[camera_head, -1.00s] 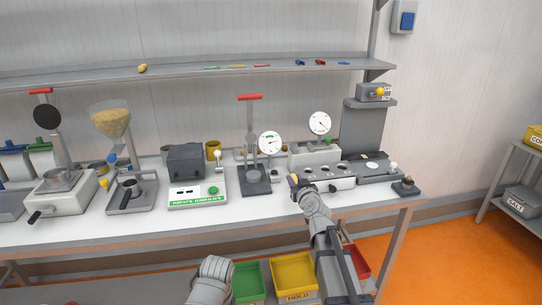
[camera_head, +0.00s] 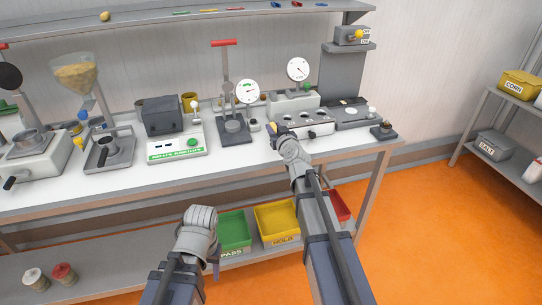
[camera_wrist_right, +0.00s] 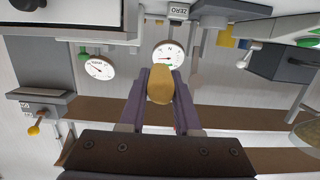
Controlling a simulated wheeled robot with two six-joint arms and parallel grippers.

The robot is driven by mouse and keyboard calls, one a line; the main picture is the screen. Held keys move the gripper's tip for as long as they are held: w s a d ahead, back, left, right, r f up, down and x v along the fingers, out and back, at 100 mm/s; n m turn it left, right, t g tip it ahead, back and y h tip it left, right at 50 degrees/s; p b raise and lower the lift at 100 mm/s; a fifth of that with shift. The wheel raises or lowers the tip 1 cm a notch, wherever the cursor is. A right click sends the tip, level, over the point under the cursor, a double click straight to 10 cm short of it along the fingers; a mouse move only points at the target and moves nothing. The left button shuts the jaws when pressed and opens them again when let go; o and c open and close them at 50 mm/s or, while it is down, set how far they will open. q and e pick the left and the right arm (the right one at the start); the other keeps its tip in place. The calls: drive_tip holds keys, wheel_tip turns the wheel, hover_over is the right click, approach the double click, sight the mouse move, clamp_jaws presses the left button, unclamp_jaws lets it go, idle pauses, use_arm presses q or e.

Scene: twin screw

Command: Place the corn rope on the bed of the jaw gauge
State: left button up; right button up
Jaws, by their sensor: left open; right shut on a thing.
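My right gripper (camera_head: 277,136) is shut on a stubby golden-yellow piece, seemingly the corn rope (camera_wrist_right: 160,86), which shows between the dark fingers in the right wrist view. The right gripper is above the bench near its front edge, by a grey block with round holes (camera_head: 311,130). Two dial gauges stand behind it: one with a green mark (camera_head: 247,92) beside a red-handled press, one on a grey block (camera_head: 298,69). I cannot tell for certain which is the jaw gauge; its bed is not clear. My left gripper (camera_head: 215,257) is open, low in front of the bench, its fingers mostly hidden.
A flat grey device (camera_head: 352,114) is at the right. Green (camera_head: 232,230) and yellow (camera_head: 277,220) bins sit below. A shelf (camera_head: 180,24) runs overhead.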

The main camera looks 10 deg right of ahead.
sight(274, 154)
drive_tip(key=shift+r, duration=0.1)
wheel_tip(274, 154, down, 10)
drive_tip(key=b, duration=0.9)
drive_tip(key=shift+r, duration=0.2)
drive_tip(key=shift+b, duration=0.3)
drive_tip(key=shift+f, duration=0.2)
drive_tip(key=o, duration=0.9)
